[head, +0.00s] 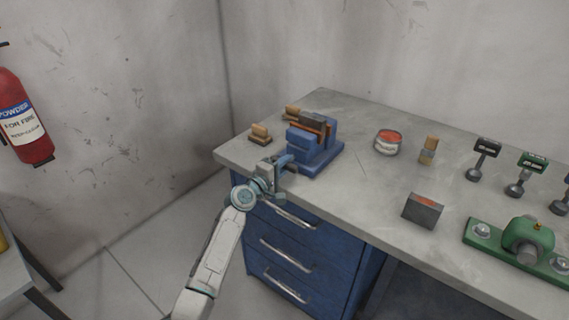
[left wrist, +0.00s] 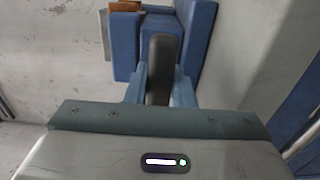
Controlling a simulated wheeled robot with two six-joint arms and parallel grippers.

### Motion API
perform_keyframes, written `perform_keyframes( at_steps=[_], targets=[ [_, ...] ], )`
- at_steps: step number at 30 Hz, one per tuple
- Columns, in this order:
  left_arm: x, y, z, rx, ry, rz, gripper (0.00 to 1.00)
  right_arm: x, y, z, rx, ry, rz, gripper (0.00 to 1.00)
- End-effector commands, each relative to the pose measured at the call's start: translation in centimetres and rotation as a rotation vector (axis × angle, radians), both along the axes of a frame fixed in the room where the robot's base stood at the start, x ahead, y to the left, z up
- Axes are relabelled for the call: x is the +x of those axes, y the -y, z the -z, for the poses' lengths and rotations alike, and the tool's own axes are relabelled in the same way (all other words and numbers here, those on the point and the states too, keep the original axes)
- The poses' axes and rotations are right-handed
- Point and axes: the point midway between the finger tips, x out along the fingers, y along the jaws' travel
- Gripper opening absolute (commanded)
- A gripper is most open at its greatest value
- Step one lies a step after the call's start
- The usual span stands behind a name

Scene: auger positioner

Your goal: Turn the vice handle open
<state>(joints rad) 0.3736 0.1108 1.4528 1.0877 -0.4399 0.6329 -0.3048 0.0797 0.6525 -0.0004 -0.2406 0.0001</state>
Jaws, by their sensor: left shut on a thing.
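The blue vice (head: 318,158) stands at the far left corner of the workbench, with a dark jaw block and orange-brown strips on top. Its blue body also shows at the top of the left wrist view (left wrist: 126,45). My left gripper (head: 284,172) is at the vice's front, over the bench edge. In the left wrist view its light-blue fingers (left wrist: 160,88) are shut on the dark vice handle (left wrist: 161,62), which lies between them. The handle is mostly hidden by the gripper in the head view. My right gripper is not in view.
The grey workbench (head: 365,190) has blue drawers (head: 290,250) below its front edge. Small wooden-handled brushes (head: 260,133) lie left of the vice. A round tin (head: 387,141), a grey box (head: 422,210) and a green fixture (head: 527,240) stand to the right.

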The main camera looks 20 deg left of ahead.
Motion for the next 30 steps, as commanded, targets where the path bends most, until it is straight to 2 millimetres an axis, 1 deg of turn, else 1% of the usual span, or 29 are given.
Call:
perform_keyframes(
  at_steps=[15, 16, 18, 19, 27, 30],
  targets=[
    [-0.05, 0.02, 0.22, -0.021, -0.011, 0.001, 0.00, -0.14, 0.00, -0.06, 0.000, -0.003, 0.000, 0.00],
    [-0.05, 0.02, 0.22, -0.020, -0.010, 0.001, 0.26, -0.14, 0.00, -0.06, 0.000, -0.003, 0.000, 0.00],
    [-0.05, 0.02, 0.20, -0.020, -0.010, 0.001, 0.40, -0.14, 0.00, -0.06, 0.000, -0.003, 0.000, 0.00],
    [-0.05, 0.01, 0.19, -0.020, -0.010, 0.000, 0.44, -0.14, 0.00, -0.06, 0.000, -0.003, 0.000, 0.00],
    [-0.07, -0.01, 0.08, -0.018, -0.008, 0.000, 0.44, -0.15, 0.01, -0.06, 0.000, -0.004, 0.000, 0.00],
    [-0.59, -0.24, 0.12, -0.017, -0.007, 0.000, 0.44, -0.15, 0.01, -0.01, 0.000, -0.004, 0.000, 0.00]
  ],
)
